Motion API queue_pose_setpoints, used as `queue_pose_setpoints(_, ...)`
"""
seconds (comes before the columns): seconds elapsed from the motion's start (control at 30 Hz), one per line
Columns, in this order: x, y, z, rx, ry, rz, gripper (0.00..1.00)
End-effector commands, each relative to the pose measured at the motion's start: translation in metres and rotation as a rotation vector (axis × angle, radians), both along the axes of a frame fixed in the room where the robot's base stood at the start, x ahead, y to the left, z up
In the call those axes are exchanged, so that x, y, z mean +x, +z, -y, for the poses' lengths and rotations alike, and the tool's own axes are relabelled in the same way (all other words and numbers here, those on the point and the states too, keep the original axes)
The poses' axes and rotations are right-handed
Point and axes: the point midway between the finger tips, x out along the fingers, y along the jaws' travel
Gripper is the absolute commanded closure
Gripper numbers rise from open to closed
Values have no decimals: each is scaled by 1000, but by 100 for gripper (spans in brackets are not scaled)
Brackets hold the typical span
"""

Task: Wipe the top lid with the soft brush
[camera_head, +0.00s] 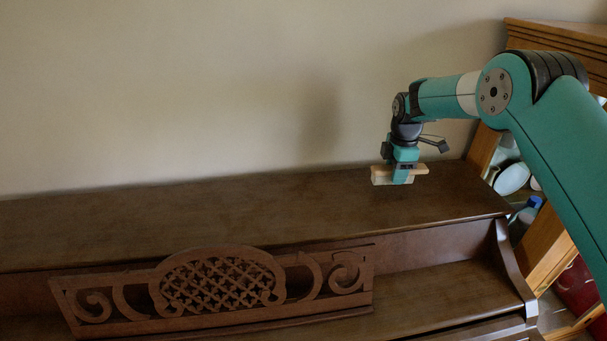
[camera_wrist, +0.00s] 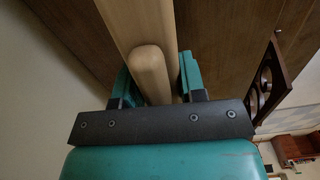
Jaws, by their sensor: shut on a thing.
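The soft brush (camera_head: 381,175) is a pale wooden block held level at the right part of the piano's top lid (camera_head: 250,205). My gripper (camera_head: 403,178) is above the lid and shut on the brush. In the wrist view, the two teal fingers of my gripper (camera_wrist: 158,80) close on the brush's rounded wooden grip (camera_wrist: 149,72), with the longer wooden body (camera_wrist: 133,20) beyond it. The brush's underside is close to the lid; I cannot tell whether it touches. The lid is dark brown wood and bare.
A carved music desk (camera_head: 218,288) stands in front below the lid. The wall (camera_head: 180,90) runs along the lid's back edge. A wooden cabinet (camera_head: 555,35) with bottles and dishes stands at the right. The lid's left and middle are clear.

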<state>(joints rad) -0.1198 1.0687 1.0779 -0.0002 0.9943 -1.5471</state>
Motion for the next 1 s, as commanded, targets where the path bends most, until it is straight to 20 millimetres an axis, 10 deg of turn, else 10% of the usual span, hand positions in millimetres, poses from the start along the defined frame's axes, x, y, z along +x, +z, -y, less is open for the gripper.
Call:
queue_pose_setpoints(0.5,0,47,3,0,-4,-1,84)
queue_pose_setpoints(1.0,0,52,3,0,-5,0,84)
